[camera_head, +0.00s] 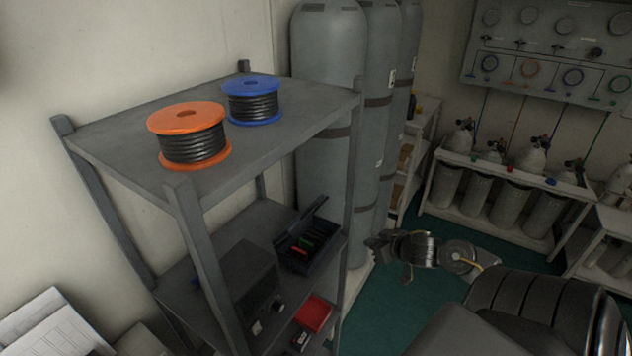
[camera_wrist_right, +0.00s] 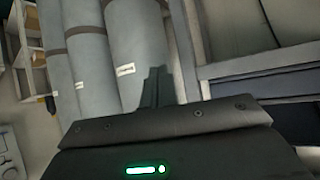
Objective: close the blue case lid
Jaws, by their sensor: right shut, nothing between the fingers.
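The case (camera_head: 312,257) sits on the middle shelf of the grey rack in the head view. It looks very dark, and its blue tint is hard to make out. Its lid (camera_head: 301,219) stands up, open, and small red, green and orange items show inside. My right gripper (camera_head: 386,256) is to the right of the case, apart from it, outside the rack. It is shut and empty; its closed fingers (camera_wrist_right: 155,87) show in the right wrist view. I cannot make out the case in that view. My left gripper is not in view.
The rack's front post (camera_head: 205,255) and top shelf (camera_head: 265,150), with orange (camera_head: 190,148) and blue (camera_head: 254,104) cable reels, frame the case. A dark box (camera_head: 240,290) stands left of it. A red tray (camera_head: 314,312) is below. Tall grey cylinders (camera_head: 325,60) stand behind.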

